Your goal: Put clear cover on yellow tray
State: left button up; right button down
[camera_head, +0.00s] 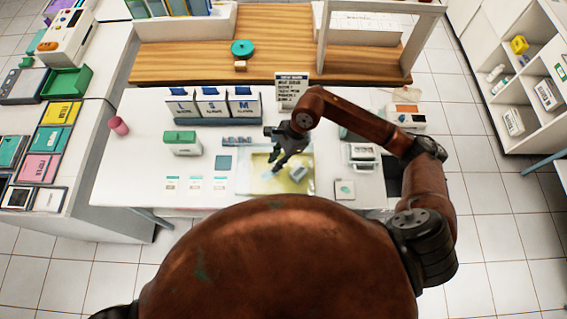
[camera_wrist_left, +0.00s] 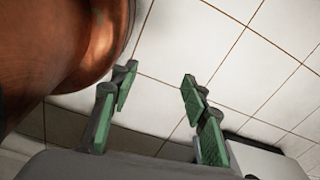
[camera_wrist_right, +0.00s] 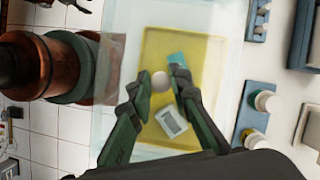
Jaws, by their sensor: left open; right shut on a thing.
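The yellow tray (camera_head: 298,185) lies on the white table in the head view. In the right wrist view the yellow tray (camera_wrist_right: 208,108) holds a white boxy item (camera_wrist_right: 171,121) and a teal piece (camera_wrist_right: 177,62). The clear cover (camera_wrist_right: 118,40) is a large see-through sheet with a round pale knob (camera_wrist_right: 160,81). My right gripper (camera_wrist_right: 157,83) is shut on this knob, and the cover overlaps the tray. I cannot tell whether they touch. In the head view my right gripper (camera_head: 277,167) is above the tray area. My left gripper (camera_wrist_left: 158,78) is open and empty over the floor.
Dispensers marked L, S and M (camera_head: 213,104) stand behind. A green-and-white box (camera_head: 181,143) and several white cards (camera_head: 196,184) lie left of the tray. A white device (camera_head: 361,154) stands to its right, and a dark sign (camera_head: 291,90) behind it.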

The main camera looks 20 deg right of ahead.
jog(key=d+f, duration=0.1)
jog(key=w+d+f, duration=0.1)
jog(key=f, duration=0.1)
jog(key=shift+w+d+f, duration=0.15)
jog(key=shift+d+f, duration=0.05)
jog(key=shift+f, duration=0.05)
jog(key=shift+d+f, duration=0.1)
jog(key=shift+f, duration=0.1)
pick_arm(q)
jog(key=shift+w+r+p, duration=0.7)
jog(key=shift+r+p, duration=0.05)
jog(key=shift+r, duration=0.15)
pick_arm(e)
jog(key=f, duration=0.4)
jog(key=shift+w+d, duration=0.25)
jog(key=shift+d, duration=0.1)
pick_arm(q)
jog(key=shift+f, duration=0.1)
pick_arm(e)
jog(key=shift+f+b, duration=0.4)
jog(key=shift+b, duration=0.1)
pick_arm(q)
jog(key=shift+s+f, duration=0.15)
jog(key=shift+f, duration=0.15)
pick_arm(e)
jog(key=c, duration=1.8)
grip_release()
jog(key=shift+r, duration=0.1)
pick_arm(q)
jog(key=shift+a, duration=0.1)
